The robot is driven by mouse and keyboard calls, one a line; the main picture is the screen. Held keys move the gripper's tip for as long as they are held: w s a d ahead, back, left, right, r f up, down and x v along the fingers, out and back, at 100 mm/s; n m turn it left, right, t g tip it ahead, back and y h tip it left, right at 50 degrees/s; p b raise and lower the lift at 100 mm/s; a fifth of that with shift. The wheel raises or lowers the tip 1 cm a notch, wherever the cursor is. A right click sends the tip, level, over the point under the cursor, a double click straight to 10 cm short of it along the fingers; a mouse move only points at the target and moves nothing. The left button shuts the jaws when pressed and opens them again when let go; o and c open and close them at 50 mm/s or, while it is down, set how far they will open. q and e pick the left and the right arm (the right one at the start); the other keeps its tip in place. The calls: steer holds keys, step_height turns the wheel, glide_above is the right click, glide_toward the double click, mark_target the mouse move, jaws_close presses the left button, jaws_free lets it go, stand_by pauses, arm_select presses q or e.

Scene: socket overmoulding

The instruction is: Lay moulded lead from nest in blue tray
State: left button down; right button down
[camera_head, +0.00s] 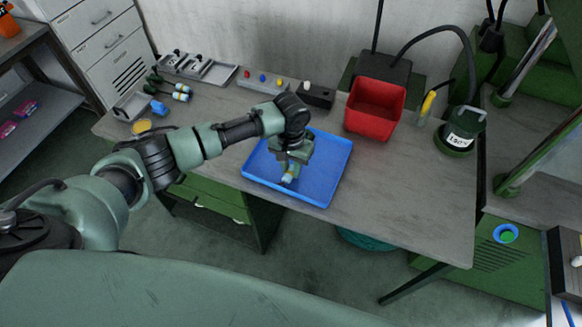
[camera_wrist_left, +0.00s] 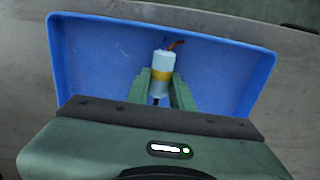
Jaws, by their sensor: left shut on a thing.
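The blue tray (camera_head: 328,168) lies on the grey workbench, and it also shows in the left wrist view (camera_wrist_left: 85,50). My left gripper (camera_head: 289,172) is over the tray, left of its middle in the head view. In the left wrist view its two green fingers (camera_wrist_left: 160,84) are shut on the moulded lead (camera_wrist_left: 162,65), a pale cylinder with a yellow band and a short orange-brown wire end. I cannot tell whether the lead touches the tray floor. The rest of the tray looks empty. My right gripper is in neither view.
A red bin (camera_head: 375,106) stands behind the tray at the right. A green pot-like device (camera_head: 460,135) stands farther right. A grey fixture (camera_head: 200,70), a button panel (camera_head: 265,80) and small tools (camera_head: 168,90) line the back left.

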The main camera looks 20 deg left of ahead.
arm_select(q)
steer(key=c, duration=1.2)
jaws_free()
steer(key=shift+o, duration=0.2)
step_height(320, 180, up, 8)
steer(key=shift+f+b, duration=0.1)
steer(key=shift+b, duration=0.4)
